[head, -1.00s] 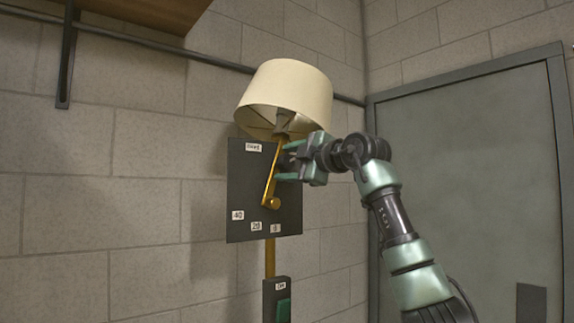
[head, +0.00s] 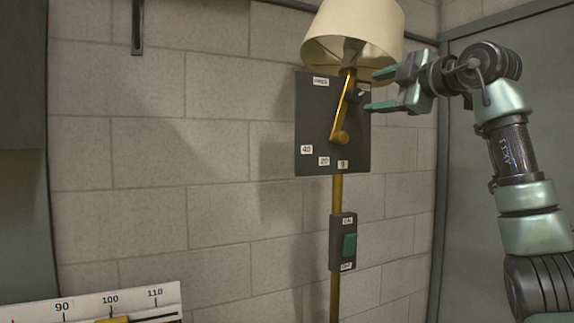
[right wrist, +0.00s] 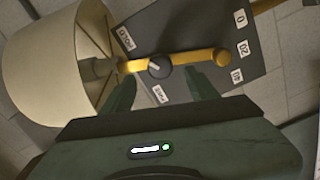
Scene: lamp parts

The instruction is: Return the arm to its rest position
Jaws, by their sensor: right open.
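A lamp with a cream shade (head: 355,30) stands at the wall, its brass arm (head: 344,105) tilted across a dark labelled panel (head: 315,115). A brass post (head: 337,195) runs down from the panel to a switch box with a green rocker (head: 349,245). My right gripper (head: 369,90) is open and empty at the panel's right edge, its fingers pointing left towards the brass arm. In the right wrist view, my open right fingers (right wrist: 163,76) lie in front of the panel, with the shade (right wrist: 57,65) at left and a dark knob (right wrist: 158,67) between them. My left gripper is not in view.
A scale board (head: 95,307) with a yellow slider (head: 112,320) shows at the lower left. A dark bracket (head: 137,25) hangs on the block wall. A grey-green door (head: 505,230) is behind my right arm.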

